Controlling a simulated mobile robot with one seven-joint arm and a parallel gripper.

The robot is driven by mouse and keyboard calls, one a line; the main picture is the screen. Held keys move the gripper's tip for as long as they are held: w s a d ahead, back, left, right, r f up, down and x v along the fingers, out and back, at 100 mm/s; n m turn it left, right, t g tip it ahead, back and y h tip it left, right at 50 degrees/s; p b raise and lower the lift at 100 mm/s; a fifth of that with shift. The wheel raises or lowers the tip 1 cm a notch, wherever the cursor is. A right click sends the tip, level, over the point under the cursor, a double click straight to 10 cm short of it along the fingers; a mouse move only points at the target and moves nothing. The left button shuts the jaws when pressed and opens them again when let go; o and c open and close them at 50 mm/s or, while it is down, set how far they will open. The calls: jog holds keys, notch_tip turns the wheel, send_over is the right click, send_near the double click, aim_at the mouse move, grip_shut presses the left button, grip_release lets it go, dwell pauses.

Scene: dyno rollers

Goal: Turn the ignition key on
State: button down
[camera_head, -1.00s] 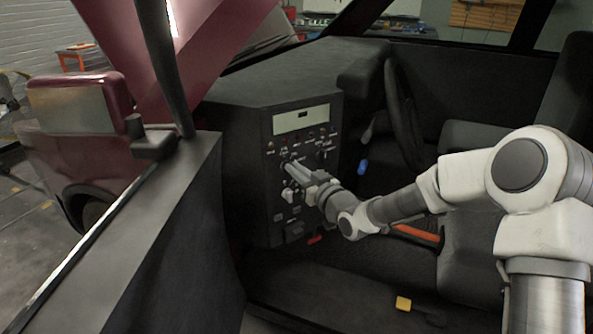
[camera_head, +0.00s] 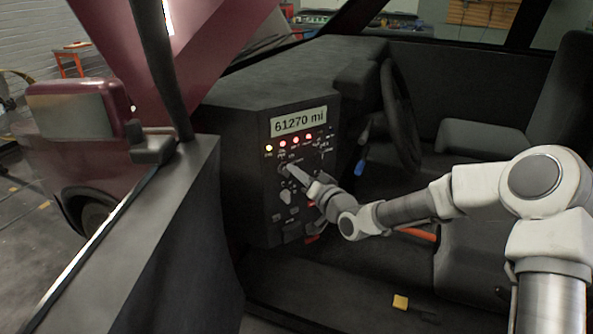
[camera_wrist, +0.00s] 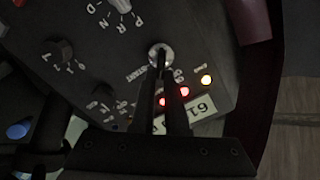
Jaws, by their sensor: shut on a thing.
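The ignition switch (camera_wrist: 160,52) is a round silver cylinder in the dark control panel, with a "START" label beside it in the wrist view. My gripper (camera_wrist: 163,80) is shut on the ignition key at this switch; the fingers hide most of the key. In the head view my gripper (camera_head: 292,168) reaches the upper left part of the panel (camera_head: 262,205). The panel display (camera_head: 298,121) is lit and reads "61270 mi". A row of yellow and red lamps (camera_head: 295,141) glows below it.
The steering wheel (camera_head: 402,115) stands right of the panel. A gear selector dial (camera_wrist: 121,5) and another knob (camera_wrist: 60,50) sit near the switch. The dark door (camera_head: 165,235) is at the left. A yellow object (camera_head: 400,302) lies on the floor.

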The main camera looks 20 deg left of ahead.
jog(key=shift+f+m, duration=0.1)
jog(key=shift+m, duration=0.5)
jog(key=c, duration=0.9)
grip_release()
jog(key=shift+d, duration=0.1)
jog(key=p+v, duration=0.3)
jog(key=v, duration=1.4)
jog(key=shift+d, duration=0.15)
jog(key=shift+s+d, duration=0.1)
